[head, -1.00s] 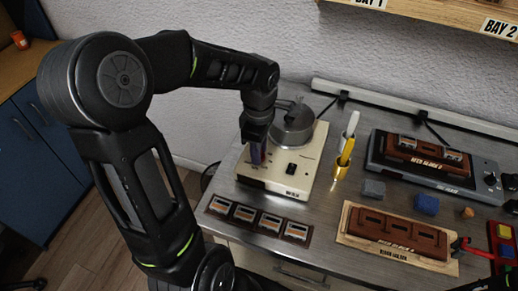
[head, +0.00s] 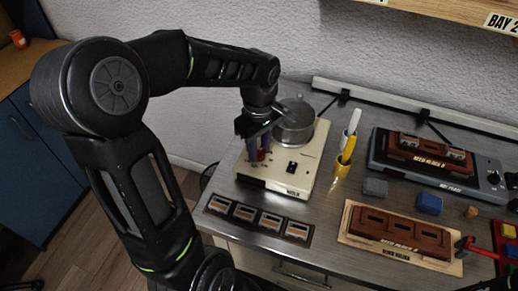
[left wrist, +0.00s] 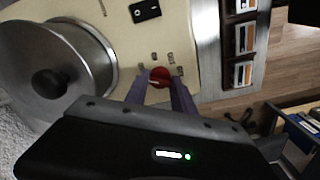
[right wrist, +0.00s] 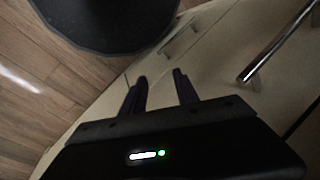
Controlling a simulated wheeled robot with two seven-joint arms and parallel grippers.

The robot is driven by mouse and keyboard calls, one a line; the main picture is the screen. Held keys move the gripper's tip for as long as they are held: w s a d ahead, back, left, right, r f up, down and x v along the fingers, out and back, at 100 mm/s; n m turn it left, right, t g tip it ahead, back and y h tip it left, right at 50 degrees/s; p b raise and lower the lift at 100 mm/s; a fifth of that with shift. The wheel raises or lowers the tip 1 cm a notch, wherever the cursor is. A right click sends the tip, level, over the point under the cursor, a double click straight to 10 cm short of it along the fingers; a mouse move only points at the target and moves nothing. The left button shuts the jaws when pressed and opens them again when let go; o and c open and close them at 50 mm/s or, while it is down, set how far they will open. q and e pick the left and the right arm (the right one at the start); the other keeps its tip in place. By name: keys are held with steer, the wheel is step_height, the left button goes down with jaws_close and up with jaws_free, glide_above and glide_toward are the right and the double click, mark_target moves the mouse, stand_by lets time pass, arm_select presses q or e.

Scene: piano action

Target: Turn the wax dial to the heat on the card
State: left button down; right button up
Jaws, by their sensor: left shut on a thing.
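The wax dial is a small round red knob (left wrist: 160,77) on the cream wax pot base (head: 311,164); small marks stand around it, too small to read. My left gripper (head: 262,157) points down at it, with one finger on each side, shut on the knob; the left wrist view also shows the fingers (left wrist: 155,78) against it. A grey lidded pot (head: 294,126) sits on the base behind the gripper. I cannot make out a card with a heat setting. My right gripper (right wrist: 159,78) is open and empty, low beside the cabinet front.
A black rocker switch (head: 292,167) is on the base near the dial. A strip with several small plates (head: 256,220) lies in front. A yellow holder (head: 342,169) with pens, grey and blue blocks (head: 428,204), and brown racks (head: 400,233) stand to the right.

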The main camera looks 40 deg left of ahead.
arm_select(q)
steer(key=m+b, duration=0.1)
steer(key=m, duration=1.4)
steer(key=shift+m, duration=0.3)
steer(key=m, duration=0.3)
steer(key=shift+m, duration=0.3)
steer(key=m, duration=0.3)
steer(key=shift+m, duration=0.3)
steer(key=m, duration=0.3)
steer(key=shift+m, duration=2.3)
